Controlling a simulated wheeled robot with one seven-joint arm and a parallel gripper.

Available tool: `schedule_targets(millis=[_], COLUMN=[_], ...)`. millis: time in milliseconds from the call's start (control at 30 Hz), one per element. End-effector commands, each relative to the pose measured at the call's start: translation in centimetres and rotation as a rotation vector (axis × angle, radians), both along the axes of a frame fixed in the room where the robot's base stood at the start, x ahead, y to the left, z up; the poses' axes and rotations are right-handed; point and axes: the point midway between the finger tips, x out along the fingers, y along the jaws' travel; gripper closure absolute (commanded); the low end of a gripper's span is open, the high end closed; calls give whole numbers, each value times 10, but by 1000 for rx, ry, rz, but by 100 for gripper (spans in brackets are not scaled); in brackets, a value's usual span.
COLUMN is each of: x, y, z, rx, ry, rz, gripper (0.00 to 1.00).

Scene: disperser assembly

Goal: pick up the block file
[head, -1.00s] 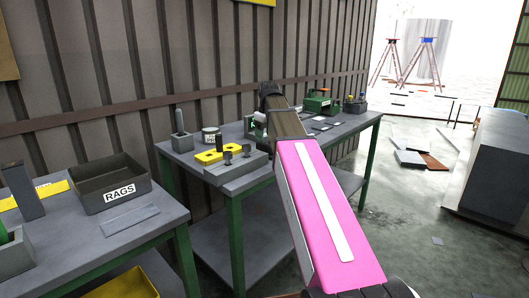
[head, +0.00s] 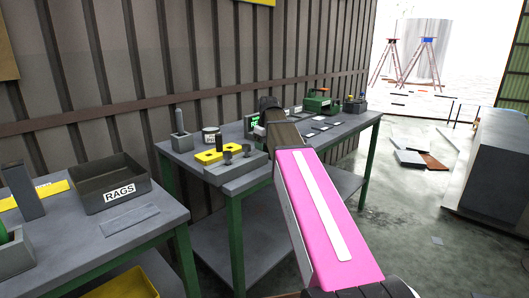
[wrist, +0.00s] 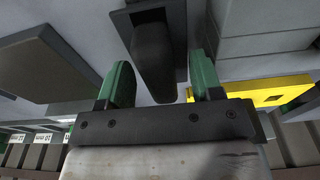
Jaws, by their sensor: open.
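A dark bar with a rounded end, which I take to be the block file (wrist: 153,55), stands in a square grey holder (wrist: 179,18) in the wrist view. In the head view the bar (head: 179,119) stands upright in its holder (head: 182,143) on the back table, left of the yellow block. My gripper (wrist: 162,82) is open, with the bar appearing between its two green fingers. I see no contact, and the remaining distance is hard to tell. In the head view my gripper (head: 252,125) is small and partly hidden by my wrist.
A green machine (head: 317,101) is farther right. The near table holds a RAGS bin (head: 110,183) and a flat grey plate (head: 129,219).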

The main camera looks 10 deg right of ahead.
Motion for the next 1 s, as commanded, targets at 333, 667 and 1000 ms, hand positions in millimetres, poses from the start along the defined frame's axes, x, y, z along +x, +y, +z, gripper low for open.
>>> schedule_targets(millis=[333, 667, 1000], x=[0, 0, 1], y=[0, 0, 0], z=[-2, -2, 29], rx=[0, 0, 0], ry=[0, 0, -2], rz=[0, 0, 0], gripper=[70, 100, 100])
